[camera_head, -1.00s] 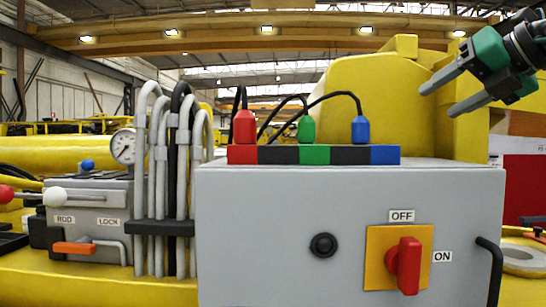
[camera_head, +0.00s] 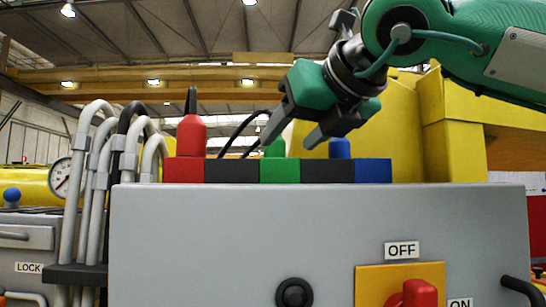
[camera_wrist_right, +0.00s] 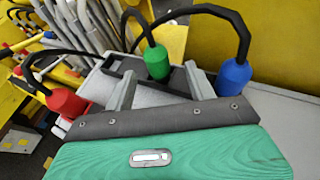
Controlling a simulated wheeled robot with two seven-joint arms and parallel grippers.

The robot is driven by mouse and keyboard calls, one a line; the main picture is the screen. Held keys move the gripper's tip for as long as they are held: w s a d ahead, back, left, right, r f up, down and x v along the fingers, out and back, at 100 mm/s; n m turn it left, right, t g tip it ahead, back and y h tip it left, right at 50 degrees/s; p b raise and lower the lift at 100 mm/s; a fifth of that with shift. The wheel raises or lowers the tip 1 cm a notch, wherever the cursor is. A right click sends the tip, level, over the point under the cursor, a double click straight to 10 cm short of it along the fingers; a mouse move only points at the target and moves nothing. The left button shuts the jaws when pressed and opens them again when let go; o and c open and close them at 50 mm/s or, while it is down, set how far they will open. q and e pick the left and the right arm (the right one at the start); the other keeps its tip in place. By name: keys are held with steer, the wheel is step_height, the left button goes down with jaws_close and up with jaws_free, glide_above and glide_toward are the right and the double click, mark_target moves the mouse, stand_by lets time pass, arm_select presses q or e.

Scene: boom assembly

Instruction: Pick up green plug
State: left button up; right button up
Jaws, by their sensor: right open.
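The green plug (camera_head: 275,149) stands upright on the green block in the middle of the socket row, partly hidden by my gripper in the head view. It also shows in the right wrist view (camera_wrist_right: 157,63), with a black cable looping from its top. My right gripper (camera_head: 289,142) is open and empty, reaching down at a tilt from the upper right. In the wrist view its fingertips (camera_wrist_right: 160,70) lie to either side of the green plug, with gaps on both sides. Whether the plug is fully between them is unclear. My left gripper is out of view.
The red plug (camera_head: 191,135) stands left of the green one, and the blue plug (camera_head: 340,149) right, close to a right gripper finger. Black cables arch behind. The row sits atop a grey box (camera_head: 220,235) with a red switch. Grey pipes (camera_head: 90,180) stand at left.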

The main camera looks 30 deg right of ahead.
mark_target(280, 143)
steer(key=x, duration=0.2)
steer(key=p+x, duration=0.1)
steer(key=x, duration=0.2)
steer(key=shift+w+a+r+p, duration=0.1)
steer(key=shift+w+a+p, duration=0.05)
steer(key=shift+w+p, duration=0.3)
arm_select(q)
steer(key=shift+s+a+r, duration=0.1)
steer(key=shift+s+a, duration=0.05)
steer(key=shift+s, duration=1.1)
arm_select(e)
steer(key=shift+s, duration=0.15)
steer(key=shift+c, duration=1.1)
steer(key=c, duration=0.9)
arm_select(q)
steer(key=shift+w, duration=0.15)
arm_select(e)
steer(key=shift+o, duration=0.2)
